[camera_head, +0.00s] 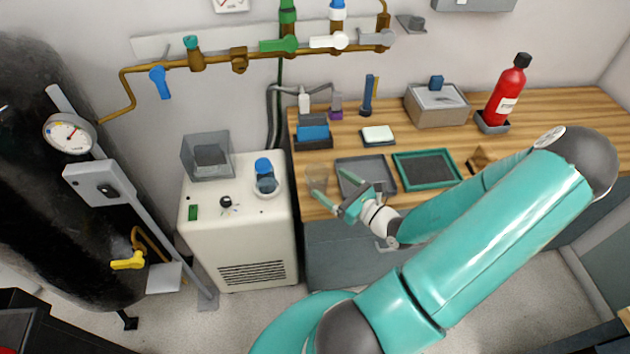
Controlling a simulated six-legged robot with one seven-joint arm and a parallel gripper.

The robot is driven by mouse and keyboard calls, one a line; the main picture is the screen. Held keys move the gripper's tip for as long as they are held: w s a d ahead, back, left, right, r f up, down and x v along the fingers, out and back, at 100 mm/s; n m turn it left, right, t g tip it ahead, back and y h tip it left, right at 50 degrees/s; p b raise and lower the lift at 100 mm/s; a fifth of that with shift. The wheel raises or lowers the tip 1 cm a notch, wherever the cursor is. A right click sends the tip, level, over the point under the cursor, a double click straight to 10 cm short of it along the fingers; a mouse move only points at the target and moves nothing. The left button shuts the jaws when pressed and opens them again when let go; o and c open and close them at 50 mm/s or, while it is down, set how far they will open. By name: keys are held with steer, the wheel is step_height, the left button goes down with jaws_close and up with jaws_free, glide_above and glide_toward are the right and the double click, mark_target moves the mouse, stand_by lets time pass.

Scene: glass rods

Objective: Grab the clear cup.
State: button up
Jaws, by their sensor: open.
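A clear cup (316,177) stands near the left front edge of the wooden counter (548,107). It is faint and see-through, and its lower part is partly hidden by my gripper. My gripper (330,201) is open, with its fingers pointing up and left at the cup. One finger reaches in front of the cup and the other lies to its right, over the grey tray. I cannot tell whether either finger touches the cup.
A grey tray (378,160) lies right of the cup, with a green-framed tray (428,184) beyond it. A white machine (238,236) stands left of the counter. Behind are a blue-filled holder (314,141), a white block (378,135), a grey box (437,115) and a red bottle (505,98).

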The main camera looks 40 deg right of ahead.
mark_target(309, 169)
steer(key=w, duration=0.8)
steer(key=shift+w+a, duration=0.1)
steer(key=shift+a, duration=0.3)
steer(key=shift+c, duration=0.3)
steer(key=c, duration=1)
